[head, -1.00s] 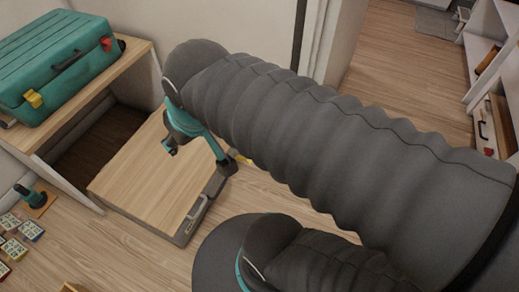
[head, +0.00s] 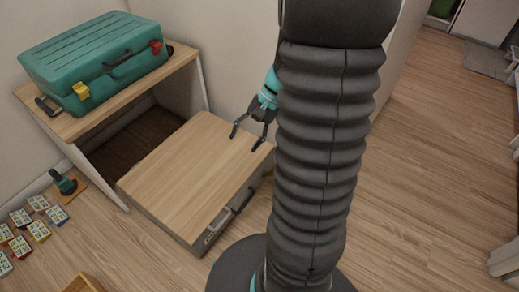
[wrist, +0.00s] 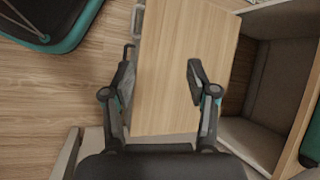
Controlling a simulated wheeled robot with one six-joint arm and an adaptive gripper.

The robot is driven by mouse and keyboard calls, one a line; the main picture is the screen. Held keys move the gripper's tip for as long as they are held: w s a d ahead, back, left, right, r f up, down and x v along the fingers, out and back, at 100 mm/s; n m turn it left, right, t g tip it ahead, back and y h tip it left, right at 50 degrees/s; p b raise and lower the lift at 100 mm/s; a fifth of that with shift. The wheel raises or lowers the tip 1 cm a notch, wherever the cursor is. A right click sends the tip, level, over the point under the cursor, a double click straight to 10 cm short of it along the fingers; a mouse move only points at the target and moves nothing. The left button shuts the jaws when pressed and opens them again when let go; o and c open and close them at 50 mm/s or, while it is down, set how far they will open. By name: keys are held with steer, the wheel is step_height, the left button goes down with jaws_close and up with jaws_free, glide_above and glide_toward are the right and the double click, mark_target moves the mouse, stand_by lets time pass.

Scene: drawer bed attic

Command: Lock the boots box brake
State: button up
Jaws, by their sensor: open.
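A low box with a wooden top (head: 190,165) and grey sides, likely the boots box, sits on the floor, pulled partly out from under a wooden bench. Its front has a grey handle (head: 216,222) and a dark bar or lever (head: 243,200) to the right of it. I cannot tell which part is the brake or how it is set. My gripper (head: 245,141) is open and empty above the right rear part of the box. In the wrist view the open fingers (wrist: 161,75) hang over the wooden top (wrist: 180,40), with the handle side at left.
A teal case (head: 98,62) with yellow and red latches lies on the bench (head: 92,120). Floor at right is clear.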

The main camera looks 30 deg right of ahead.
steer(key=s+d+f+m+t+y+b, duration=0.15)
steer(key=d+f+m+t, duration=0.5)
steer(key=f, duration=0.75)
steer(key=s+d+f+m+t+y, duration=0.1)
steer(key=d+f+m+t+y, duration=0.25)
steer(key=d+f+m, duration=0.7)
steer(key=m+t+h, duration=0.4)
steer(key=t+h, duration=0.1)
steer(key=t, duration=0.1)
glide_toward(272, 177)
steer(key=x, duration=0.5)
steer(key=d+x, duration=0.1)
steer(key=x, duration=0.2)
steer(key=shift+w+d+f, duration=0.15)
steer(key=shift+w+f, duration=0.05)
steer(key=shift+f, duration=0.05)
jaws_close()
